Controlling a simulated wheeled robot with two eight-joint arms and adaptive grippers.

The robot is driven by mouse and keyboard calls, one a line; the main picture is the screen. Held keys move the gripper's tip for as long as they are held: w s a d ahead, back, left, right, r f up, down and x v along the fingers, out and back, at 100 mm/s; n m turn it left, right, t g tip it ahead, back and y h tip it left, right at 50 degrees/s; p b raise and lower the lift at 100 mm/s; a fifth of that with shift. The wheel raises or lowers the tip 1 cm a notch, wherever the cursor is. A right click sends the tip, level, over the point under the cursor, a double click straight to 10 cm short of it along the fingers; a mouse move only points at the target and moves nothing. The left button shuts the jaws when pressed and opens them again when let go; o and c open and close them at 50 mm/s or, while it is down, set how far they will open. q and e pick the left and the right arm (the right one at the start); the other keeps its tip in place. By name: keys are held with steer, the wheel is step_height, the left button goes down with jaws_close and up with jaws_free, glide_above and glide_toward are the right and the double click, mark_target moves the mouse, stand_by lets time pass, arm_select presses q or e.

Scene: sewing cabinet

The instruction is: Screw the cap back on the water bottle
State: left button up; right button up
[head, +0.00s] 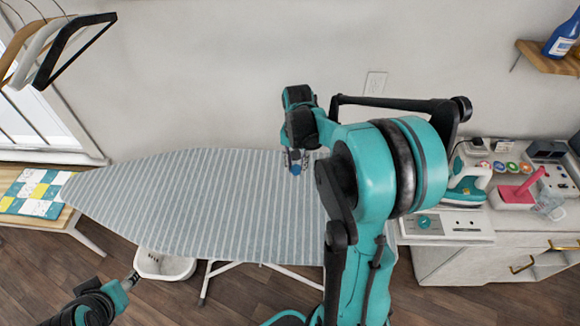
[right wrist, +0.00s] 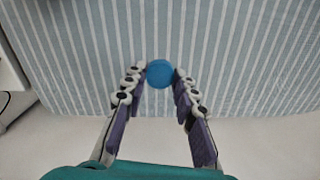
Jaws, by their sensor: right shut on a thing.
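My right gripper (head: 294,157) is above the striped ironing board, with its fingers pointing down. In the right wrist view its two fingers (right wrist: 160,78) are closed on the sides of a round blue cap (right wrist: 159,73) at their tips. A bit of the blue cap (head: 295,169) also shows below the fingers in the head view. A clear container (head: 548,205) stands at the right on the cabinet; I cannot tell whether it is the water bottle. My left gripper (head: 132,279) is low at the left, over the floor near a white basket, its fingers too small to read.
The ironing board (head: 190,200) is bare where it shows. A teal iron (head: 467,182) and a pink-handled thing (head: 520,190) stand on the cabinet at right. A blue bottle (head: 562,38) is on the wall shelf. The white basket (head: 165,266) is on the floor.

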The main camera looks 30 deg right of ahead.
steer(key=w+a+f+n+b, duration=0.1)
steer(key=a+f+n, duration=0.1)
steer(key=a, duration=0.3)
steer(key=w+a+f+n+b, duration=0.2)
steer(key=a+n, duration=0.2)
steer(key=a, duration=0.2)
steer(key=w+a+f+n+b, duration=0.2)
steer(key=a+f+n, duration=0.1)
steer(key=a, duration=0.3)
steer(key=shift+w+f+n, duration=0.1)
steer(key=shift+w+n, duration=0.05)
steer(key=shift+n, duration=0.15)
steer(key=shift+a, duration=0.25)
